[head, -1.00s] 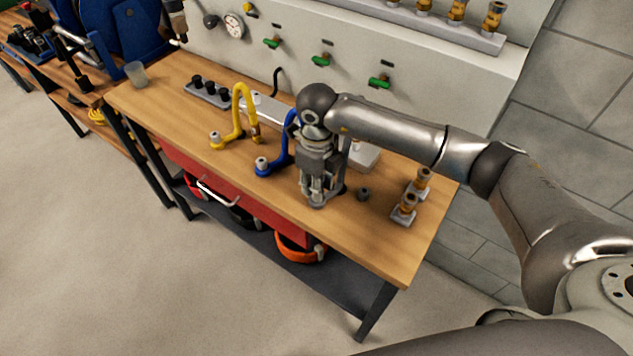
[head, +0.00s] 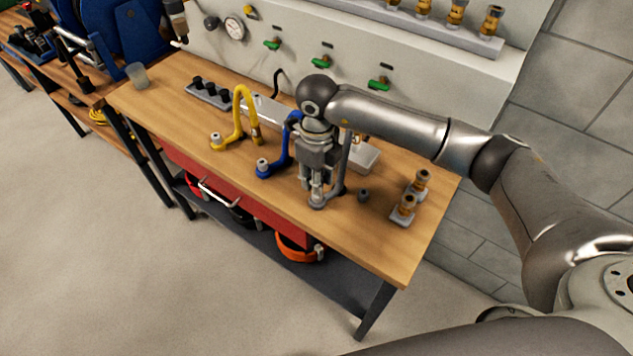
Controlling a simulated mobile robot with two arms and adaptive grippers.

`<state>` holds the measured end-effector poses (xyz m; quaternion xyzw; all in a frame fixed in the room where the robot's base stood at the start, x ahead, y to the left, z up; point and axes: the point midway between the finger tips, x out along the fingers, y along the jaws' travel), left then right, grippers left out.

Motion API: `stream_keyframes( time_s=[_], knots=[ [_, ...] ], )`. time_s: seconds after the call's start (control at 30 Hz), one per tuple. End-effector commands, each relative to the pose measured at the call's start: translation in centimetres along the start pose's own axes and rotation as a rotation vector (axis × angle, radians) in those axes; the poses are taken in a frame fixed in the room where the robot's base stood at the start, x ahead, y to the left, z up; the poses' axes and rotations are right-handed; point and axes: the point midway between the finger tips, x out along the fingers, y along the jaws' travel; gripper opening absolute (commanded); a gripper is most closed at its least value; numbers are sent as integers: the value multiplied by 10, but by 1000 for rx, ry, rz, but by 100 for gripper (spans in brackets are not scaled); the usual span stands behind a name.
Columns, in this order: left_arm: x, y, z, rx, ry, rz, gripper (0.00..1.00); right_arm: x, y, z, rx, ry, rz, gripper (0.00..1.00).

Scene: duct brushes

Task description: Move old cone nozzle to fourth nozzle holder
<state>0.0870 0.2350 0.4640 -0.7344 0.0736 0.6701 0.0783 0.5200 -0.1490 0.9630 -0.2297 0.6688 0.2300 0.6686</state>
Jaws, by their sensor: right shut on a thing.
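My right gripper (head: 317,190) points down at the front of the workbench, shut on a small pale grey piece at the foot of a grey curved hose stand (head: 342,180). The fingers cover most of this piece; it looks like the cone nozzle, but I cannot make out its shape. It is at or just above the stand's front end. A grey rack (head: 211,95) with several black nozzles in a row stands at the back left of the bench; I cannot tell which of its holders is empty. My left gripper is not in view.
Blue (head: 276,165) and yellow (head: 238,130) curved hose stands are left of the gripper. A small dark cap (head: 363,196) stands to its right. Two brass fittings on grey blocks (head: 402,217) are near the right edge. Bare wood (head: 180,110) lies front left.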

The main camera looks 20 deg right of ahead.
Motion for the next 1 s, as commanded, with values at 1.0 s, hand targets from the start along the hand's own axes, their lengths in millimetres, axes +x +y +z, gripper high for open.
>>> stream_keyframes(
  time_s=[1.0],
  knots=[
    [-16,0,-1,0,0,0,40,-34,0,0,0,0,0,0]
  ],
)
